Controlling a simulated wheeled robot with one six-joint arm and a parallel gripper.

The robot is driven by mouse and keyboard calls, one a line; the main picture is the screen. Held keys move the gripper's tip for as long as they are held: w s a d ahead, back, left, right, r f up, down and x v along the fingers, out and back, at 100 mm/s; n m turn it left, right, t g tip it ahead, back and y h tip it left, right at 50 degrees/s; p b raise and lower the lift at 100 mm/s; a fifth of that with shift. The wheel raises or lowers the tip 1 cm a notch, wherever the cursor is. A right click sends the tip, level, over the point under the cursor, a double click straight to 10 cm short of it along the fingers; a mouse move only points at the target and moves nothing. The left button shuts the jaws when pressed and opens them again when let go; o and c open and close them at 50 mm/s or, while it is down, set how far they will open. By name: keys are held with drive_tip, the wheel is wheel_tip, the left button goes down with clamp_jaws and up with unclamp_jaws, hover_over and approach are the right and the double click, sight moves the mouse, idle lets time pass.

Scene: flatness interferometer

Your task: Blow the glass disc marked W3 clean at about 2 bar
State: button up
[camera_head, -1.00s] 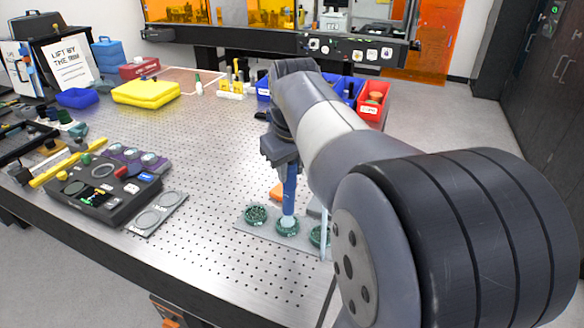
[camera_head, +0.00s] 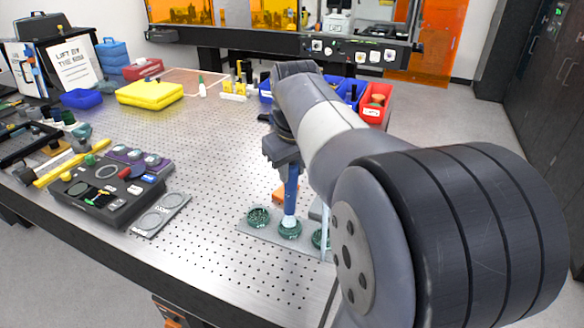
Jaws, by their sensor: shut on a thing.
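A light plate (camera_head: 276,240) near the table's front edge bears a row of dark green round holders, and the left one (camera_head: 258,217) and middle one (camera_head: 289,230) show clearly. The right one (camera_head: 317,239) is partly hidden by my arm. No W3 marking is readable. My gripper (camera_head: 289,172) points down and is shut on a blue, slim tool (camera_head: 291,190). The tool stands upright with its pale lower end at the middle holder. I cannot tell whether it touches. Any glass in the holders is too small to make out.
A black control box (camera_head: 108,192) with a plate of two grey rings (camera_head: 161,215) lies at the left. An orange item (camera_head: 279,194) is behind the tool. A yellow case (camera_head: 150,92) and red bin (camera_head: 375,103) stand farther back. The perforated table's middle is clear.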

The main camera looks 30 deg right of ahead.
drive_tip(key=shift+w+d+r+p+v, duration=0.1)
drive_tip(key=shift+w+p+v, duration=0.15)
drive_tip(key=shift+p+v, duration=0.85)
drive_tip(key=shift+w+d+r+p+v, duration=0.1)
drive_tip(key=shift+w+p+v, duration=0.15)
drive_tip(key=shift+p+v, duration=0.8)
drive_tip(key=shift+w+d+p+v, duration=0.1)
drive_tip(key=shift+w+p+v, duration=0.15)
drive_tip(key=shift+p+v, duration=0.85)
drive_tip(key=shift+r, duration=0.1)
